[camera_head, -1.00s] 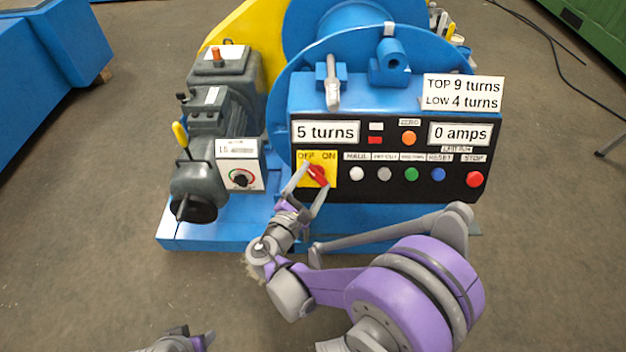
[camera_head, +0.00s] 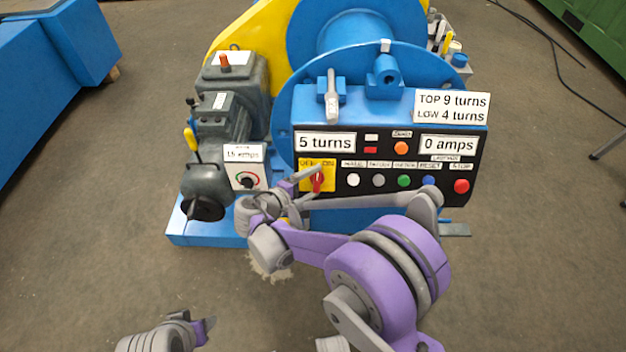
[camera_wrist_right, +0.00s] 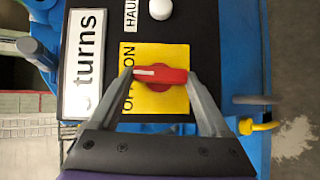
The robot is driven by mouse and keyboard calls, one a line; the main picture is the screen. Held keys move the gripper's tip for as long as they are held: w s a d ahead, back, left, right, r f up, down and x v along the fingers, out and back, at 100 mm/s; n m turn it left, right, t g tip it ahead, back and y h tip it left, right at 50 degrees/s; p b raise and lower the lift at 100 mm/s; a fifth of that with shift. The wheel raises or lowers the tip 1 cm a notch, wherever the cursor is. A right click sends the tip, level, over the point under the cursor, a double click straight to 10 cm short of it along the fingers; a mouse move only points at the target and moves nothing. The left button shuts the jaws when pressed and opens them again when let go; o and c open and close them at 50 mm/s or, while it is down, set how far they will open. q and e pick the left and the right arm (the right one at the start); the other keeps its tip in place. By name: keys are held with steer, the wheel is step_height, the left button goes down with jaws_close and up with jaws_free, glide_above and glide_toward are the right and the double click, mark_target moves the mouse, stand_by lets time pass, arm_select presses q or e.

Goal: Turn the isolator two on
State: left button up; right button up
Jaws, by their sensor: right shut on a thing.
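The isolator is a red rotary knob (camera_head: 317,182) on a yellow plate (camera_head: 328,169) marked OFF and ON, at the left of the black control panel. My right gripper (camera_head: 306,186) is shut on the knob. In the right wrist view, its two fingers (camera_wrist_right: 160,80) press the ends of the red knob (camera_wrist_right: 168,76). The knob's white mark points at the label edge, between OFF and ON. The knob stands nearly upright on the panel. My left gripper (camera_head: 196,331) shows partly at the bottom edge, away from the machine; its opening is unclear.
The black panel (camera_head: 340,198) carries several coloured buttons close right of the isolator, and displays reading "5 turns" and "0 amps". A grey motor (camera_head: 222,125) and a white dial box (camera_head: 243,155) stand to the left. Open floor lies in front of the blue base (camera_head: 205,232).

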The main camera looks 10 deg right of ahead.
steer(key=shift+w+d+r+m+g+y+p, duration=0.15)
steer(key=shift+m+g+y+p, duration=0.25)
steer(key=shift+m+y+p, duration=0.5)
steer(key=shift+s+r+m+g+y+p, duration=0.1)
steer(key=shift+m+g+y+p, duration=0.4)
steer(key=shift+m, duration=0.8)
steer(key=shift+w+d+r+m+g+y+p, duration=0.15)
steer(key=shift+m+g+y+p, duration=0.15)
steer(key=shift+m+y+p, duration=0.6)
steer(key=shift+m, duration=0.4)
steer(key=o, duration=1.2)
steer(key=shift+s+a, duration=0.1)
steer(key=p+v, duration=0.1)
steer(key=v, duration=0.9)
steer(key=shift+s+a+r, duration=0.1)
steer(key=shift+a+r, duration=0.1)
steer(key=shift+a, duration=0.1)
